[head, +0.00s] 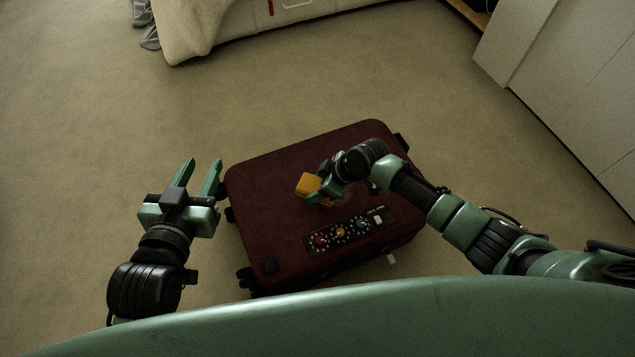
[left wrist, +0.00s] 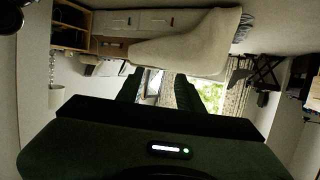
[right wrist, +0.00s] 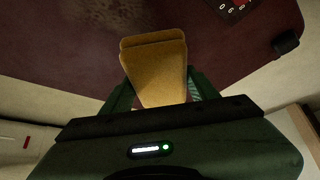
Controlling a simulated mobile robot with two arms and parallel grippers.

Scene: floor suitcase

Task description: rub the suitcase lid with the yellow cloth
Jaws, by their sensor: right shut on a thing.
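The dark red suitcase (head: 268,210) lies flat on the carpet in the middle of the head view, its lid facing up. My right gripper (head: 318,190) is over the lid, shut on the folded yellow cloth (head: 308,184). The cloth also shows between the fingers in the right wrist view (right wrist: 156,70), with the lid behind it (right wrist: 60,40). I cannot tell whether the cloth touches the lid. My left gripper (head: 202,172) is open and empty, left of the suitcase above the carpet.
A panel with coloured knobs (head: 345,230) sits on the near part of the lid. A bed (head: 240,35) stands at the back and a white cabinet (head: 570,90) at the right. The carpet left of and behind the suitcase is clear.

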